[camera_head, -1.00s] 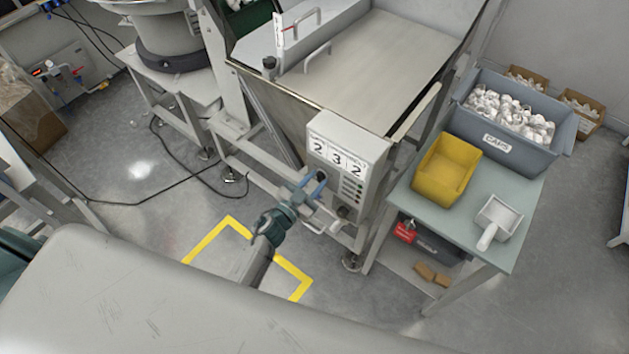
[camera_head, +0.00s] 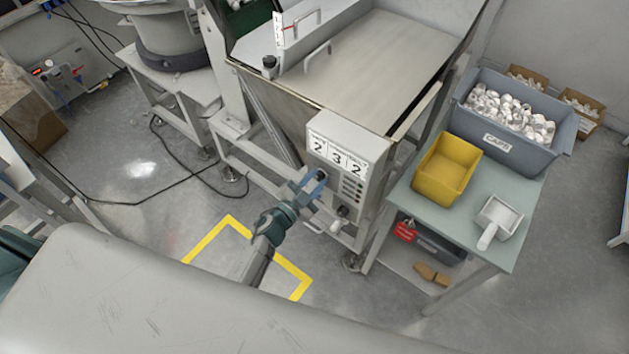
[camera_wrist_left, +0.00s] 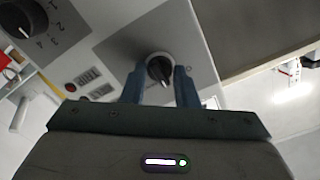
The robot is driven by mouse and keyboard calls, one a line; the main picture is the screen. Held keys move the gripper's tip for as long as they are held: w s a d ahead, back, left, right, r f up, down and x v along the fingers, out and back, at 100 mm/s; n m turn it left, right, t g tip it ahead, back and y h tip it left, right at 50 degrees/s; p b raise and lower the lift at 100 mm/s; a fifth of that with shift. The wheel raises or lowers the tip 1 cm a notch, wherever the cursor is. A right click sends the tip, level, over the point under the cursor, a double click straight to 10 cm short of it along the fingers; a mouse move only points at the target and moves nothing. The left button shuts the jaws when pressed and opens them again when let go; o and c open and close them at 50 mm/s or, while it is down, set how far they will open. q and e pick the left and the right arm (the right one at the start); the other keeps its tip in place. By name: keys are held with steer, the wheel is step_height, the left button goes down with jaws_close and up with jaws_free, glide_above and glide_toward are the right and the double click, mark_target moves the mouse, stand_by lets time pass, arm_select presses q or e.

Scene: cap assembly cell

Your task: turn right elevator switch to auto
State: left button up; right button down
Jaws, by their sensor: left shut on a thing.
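The control box (camera_head: 345,158) on the front of the hopper carries displays reading 2, 3, 2 and a column of small buttons. In the left wrist view a black rotary switch (camera_wrist_left: 159,69) with a pale pointer line sits on a grey plate. My left gripper (camera_wrist_left: 160,88) has its blue fingers on either side of this knob and is shut on it. In the head view the left gripper (camera_head: 316,180) reaches the box's lower left and mostly hides the knob. Its auto label is not readable. My right gripper is not in view.
Another black knob (camera_wrist_left: 22,20) with a numbered scale is at the upper left of the wrist view. A table (camera_head: 407,207) at right holds a yellow bin (camera_head: 446,168), a scoop (camera_head: 497,222) and a grey caps crate (camera_head: 549,158). Floor at left is mostly clear.

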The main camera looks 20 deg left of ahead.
arm_select(q)
steer(key=o, duration=1)
steer(key=b+v, duration=0.2)
steer(key=v, duration=0.8)
steer(key=shift+s, duration=0.4)
steer(key=shift+a, duration=0.15)
